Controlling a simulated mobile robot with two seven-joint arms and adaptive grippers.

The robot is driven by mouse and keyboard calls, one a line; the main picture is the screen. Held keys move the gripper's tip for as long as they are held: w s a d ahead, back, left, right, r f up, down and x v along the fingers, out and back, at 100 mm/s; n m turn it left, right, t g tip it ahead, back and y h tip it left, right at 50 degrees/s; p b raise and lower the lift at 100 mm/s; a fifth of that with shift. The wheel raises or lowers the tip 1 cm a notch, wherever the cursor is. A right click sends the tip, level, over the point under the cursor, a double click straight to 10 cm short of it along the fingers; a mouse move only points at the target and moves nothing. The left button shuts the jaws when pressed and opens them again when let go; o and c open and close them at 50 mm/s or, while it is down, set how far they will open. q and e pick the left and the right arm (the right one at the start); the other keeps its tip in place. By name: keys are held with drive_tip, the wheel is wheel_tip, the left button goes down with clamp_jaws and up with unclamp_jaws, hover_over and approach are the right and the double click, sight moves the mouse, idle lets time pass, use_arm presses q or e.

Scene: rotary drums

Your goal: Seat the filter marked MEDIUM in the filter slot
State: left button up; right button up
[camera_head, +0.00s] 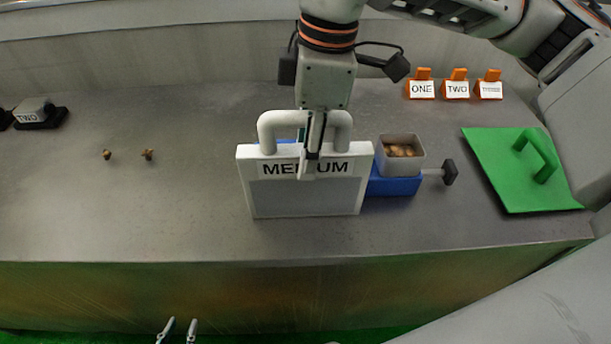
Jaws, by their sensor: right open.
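The filter marked MEDIUM (305,197) is a white frame with a grey panel and a white arched handle (267,131). It stands upright at the middle of the bench, in front of a blue unit (397,186). My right gripper (311,165) points down at the middle of the handle and is open; a finger covers part of the label. I cannot tell whether it touches the handle. The filter slot is not visible, and I cannot tell whether the filter sits in it. My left gripper (179,330) is open and empty below the bench's front edge.
A grey box of brown pieces (401,156) sits on the blue unit, beside a black knob (450,172). A green panel with handle (500,165) lies right. Orange labelled holders (458,86) stand behind. The front left is clear.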

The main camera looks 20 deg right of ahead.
wheel_tip(320, 180, down, 3)
drive_tip(key=shift+a+r, duration=0.1)
drive_tip(key=shift+a, duration=0.05)
clamp_jaws()
drive_tip(key=shift+w, duration=0.1)
